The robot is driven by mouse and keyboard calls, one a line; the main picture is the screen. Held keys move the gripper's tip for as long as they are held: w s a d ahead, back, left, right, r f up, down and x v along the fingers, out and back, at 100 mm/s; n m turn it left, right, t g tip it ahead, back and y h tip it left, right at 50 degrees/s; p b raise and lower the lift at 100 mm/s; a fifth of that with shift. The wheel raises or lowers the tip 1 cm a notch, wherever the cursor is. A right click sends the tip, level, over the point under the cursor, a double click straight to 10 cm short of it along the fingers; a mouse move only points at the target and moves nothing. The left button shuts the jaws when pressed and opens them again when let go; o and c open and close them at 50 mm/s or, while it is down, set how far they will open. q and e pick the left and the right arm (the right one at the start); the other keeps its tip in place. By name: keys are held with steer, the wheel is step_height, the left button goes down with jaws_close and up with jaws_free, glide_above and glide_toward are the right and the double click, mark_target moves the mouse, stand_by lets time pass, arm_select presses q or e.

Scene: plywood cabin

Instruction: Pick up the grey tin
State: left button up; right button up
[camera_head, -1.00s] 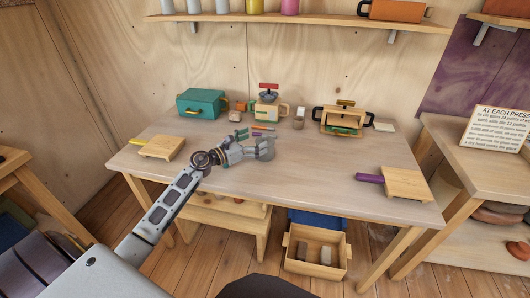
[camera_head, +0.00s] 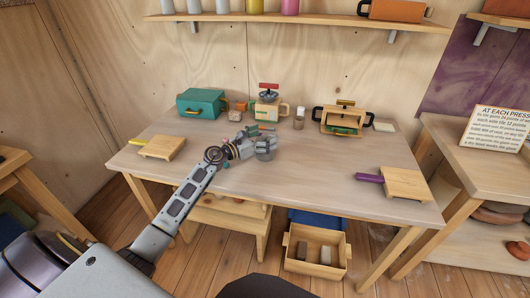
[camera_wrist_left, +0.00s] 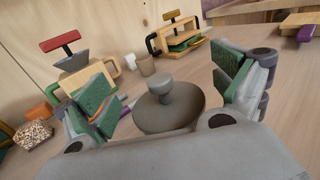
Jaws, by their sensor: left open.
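A grey, round tin with a knob on its lid (camera_wrist_left: 170,108) stands upright on the table, between the spread fingers of my left gripper in the wrist view. In the head view the grey tin (camera_head: 265,154) shows at the end of the gripper, partly covered by it. My left gripper (camera_head: 253,146) is open, with green pads on its fingers. Its fingers lie on either side of the tin with a gap, and I see no grip on it. The tin's lower part is hidden in the wrist view. My right gripper is not in view.
Behind the tin on the table (camera_head: 310,180) are a red-handled grinder (camera_head: 268,105), a small jar (camera_head: 299,119), a teal box (camera_head: 202,103) and a black-handled press (camera_head: 345,118). Boards lie at the left (camera_head: 161,147) and right (camera_head: 405,183). The table's front middle is clear.

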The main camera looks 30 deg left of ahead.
arm_select(q)
steer(key=shift+w+d, duration=0.1)
steer(key=shift+w, duration=0.1)
stand_by(0.4)
steer(key=c, duration=1.5)
steer(key=shift+r, duration=0.15)
